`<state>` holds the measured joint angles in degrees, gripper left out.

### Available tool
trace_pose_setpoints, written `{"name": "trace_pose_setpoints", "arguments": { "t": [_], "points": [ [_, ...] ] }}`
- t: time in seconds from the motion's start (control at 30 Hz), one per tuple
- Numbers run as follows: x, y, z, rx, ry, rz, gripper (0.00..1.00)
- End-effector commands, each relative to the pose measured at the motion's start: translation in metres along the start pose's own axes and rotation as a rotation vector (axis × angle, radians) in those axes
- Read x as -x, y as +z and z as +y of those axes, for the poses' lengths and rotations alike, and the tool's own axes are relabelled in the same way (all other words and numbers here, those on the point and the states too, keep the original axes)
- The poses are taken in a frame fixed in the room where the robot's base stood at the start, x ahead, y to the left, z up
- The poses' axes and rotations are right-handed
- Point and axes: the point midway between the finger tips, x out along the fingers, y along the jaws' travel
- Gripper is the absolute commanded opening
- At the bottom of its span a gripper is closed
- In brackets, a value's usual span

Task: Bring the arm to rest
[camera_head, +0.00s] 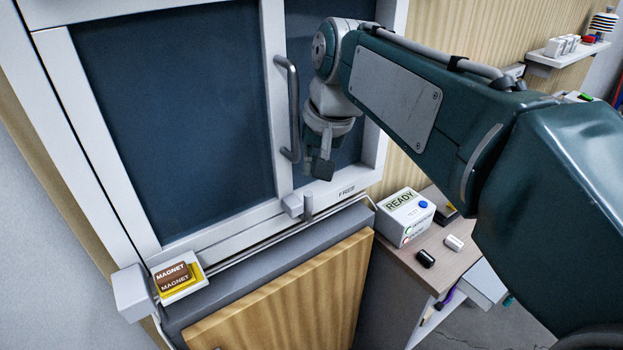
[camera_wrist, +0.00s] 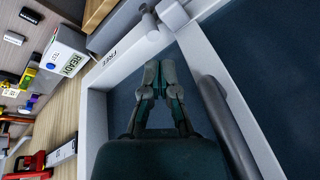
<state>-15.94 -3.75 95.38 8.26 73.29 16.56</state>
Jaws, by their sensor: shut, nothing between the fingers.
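My gripper (camera_head: 322,166) is at the end of my bent arm, in front of the right dark panel (camera_head: 345,140) of the white-framed sliding window. It points down, beside and to the right of the grey vertical handle (camera_head: 288,110). In the wrist view my gripper (camera_wrist: 158,66) has its fingers together with nothing between them. The handle (camera_wrist: 225,125) runs close along its right side there. I cannot tell whether the gripper touches the handle or the panel.
A white box marked READY (camera_head: 404,217) stands on the small table (camera_head: 437,262) at the right, with a black and a white cylinder. A tray with MAGNET blocks (camera_head: 186,291) sits at the lower left. A shelf (camera_head: 568,55) is at the upper right.

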Motion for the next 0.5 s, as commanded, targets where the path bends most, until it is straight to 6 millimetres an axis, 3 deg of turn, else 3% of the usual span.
{"name": "trace_pose_setpoints", "arguments": {
  "t": [0.27, 0.37, 0.5],
  "points": [
    [0.011, -0.005, 0.009, -0.003, 0.003, 0.009, 0.00],
    [0.014, 0.009, 0.027, -0.002, 0.014, 0.036, 0.00],
    [0.013, 0.044, 0.063, 0.007, 0.046, 0.095, 0.00]
  ]
}}
